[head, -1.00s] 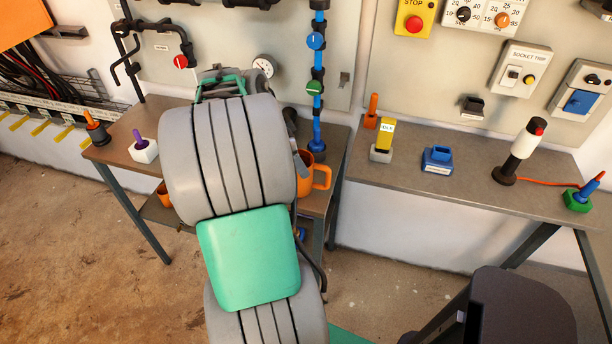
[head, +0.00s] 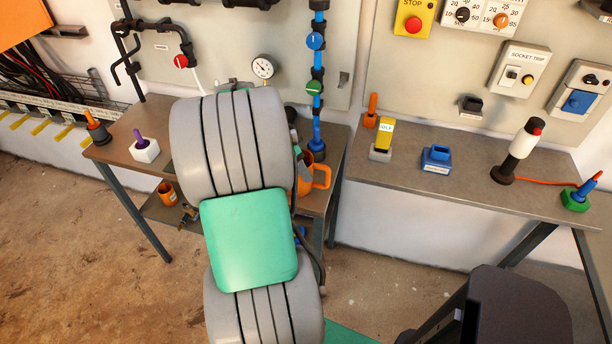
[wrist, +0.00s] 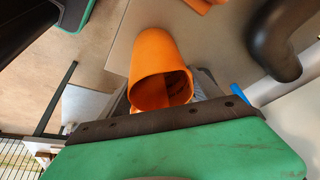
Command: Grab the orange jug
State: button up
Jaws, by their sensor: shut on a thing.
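The orange jug (head: 327,177) is at the right end of the left table in the head view, its handle facing right. My arm hides much of its body. In the wrist view the orange jug (wrist: 150,60) shows as a hollow cylinder with its round opening towards the camera. My gripper (wrist: 172,102) is at the opening end of the jug and is shut on it. Its fingers are largely hidden behind the green and brown hand part in the wrist view, so the exact contact cannot be seen.
Black and blue pipes (head: 317,70) and a gauge (head: 263,66) are on the wall close behind. A white block with a purple peg (head: 144,148) stands on the left table. A smaller orange cup (head: 166,193) sits on the lower shelf. The right table (head: 400,170) holds several devices.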

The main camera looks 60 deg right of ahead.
jog(key=c, duration=0.6)
jog(key=shift+o, duration=0.2)
jog(key=shift+r, duration=0.1)
